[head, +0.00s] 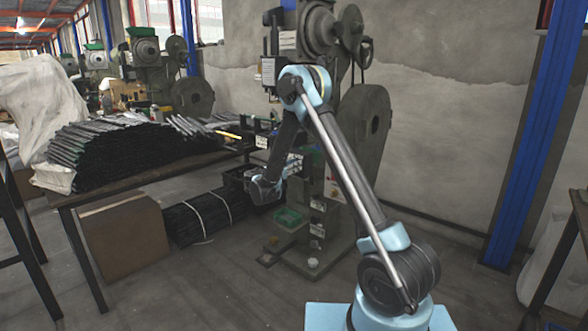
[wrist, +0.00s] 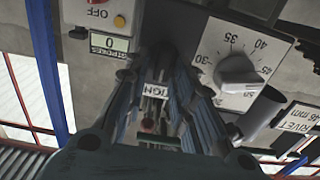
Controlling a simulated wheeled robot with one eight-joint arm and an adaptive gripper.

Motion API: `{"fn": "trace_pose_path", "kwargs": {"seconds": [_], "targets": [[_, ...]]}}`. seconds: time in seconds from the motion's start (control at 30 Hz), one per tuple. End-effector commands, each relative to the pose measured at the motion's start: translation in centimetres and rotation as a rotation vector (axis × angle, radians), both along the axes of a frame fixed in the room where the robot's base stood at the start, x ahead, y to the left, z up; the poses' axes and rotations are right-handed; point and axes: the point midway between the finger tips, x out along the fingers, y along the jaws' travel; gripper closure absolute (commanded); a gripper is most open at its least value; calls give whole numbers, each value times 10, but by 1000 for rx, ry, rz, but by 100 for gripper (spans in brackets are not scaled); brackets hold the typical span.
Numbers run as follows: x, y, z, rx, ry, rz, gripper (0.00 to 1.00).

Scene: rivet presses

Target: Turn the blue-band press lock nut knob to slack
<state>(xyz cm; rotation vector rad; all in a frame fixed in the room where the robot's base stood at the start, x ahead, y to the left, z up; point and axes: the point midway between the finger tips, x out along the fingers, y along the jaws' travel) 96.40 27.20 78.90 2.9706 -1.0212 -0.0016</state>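I make out no lock nut knob or blue band. In the head view, my gripper (head: 265,188) is in front of the green press (head: 318,215), small and partly behind my arm.
A control box (wrist: 97,14) marked OFF and a small display (wrist: 109,43) reading 0 lie left of the fingers. A dark cylinder (wrist: 262,108) stands right of them. A table (head: 150,178) with stacked dark bars is on the left. The floor at front is clear.

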Motion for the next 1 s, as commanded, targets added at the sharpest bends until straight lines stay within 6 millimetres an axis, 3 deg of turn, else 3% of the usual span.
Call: {"fn": "trace_pose_path", "kwargs": {"seconds": [0.07, 0.57, 1.0], "targets": [[0, 0, 0, 0, 0, 0, 100], [0, 1, 0, -53, 41, 0, 100], [4, 6, -1, -332, 259, 1, 100]]}}
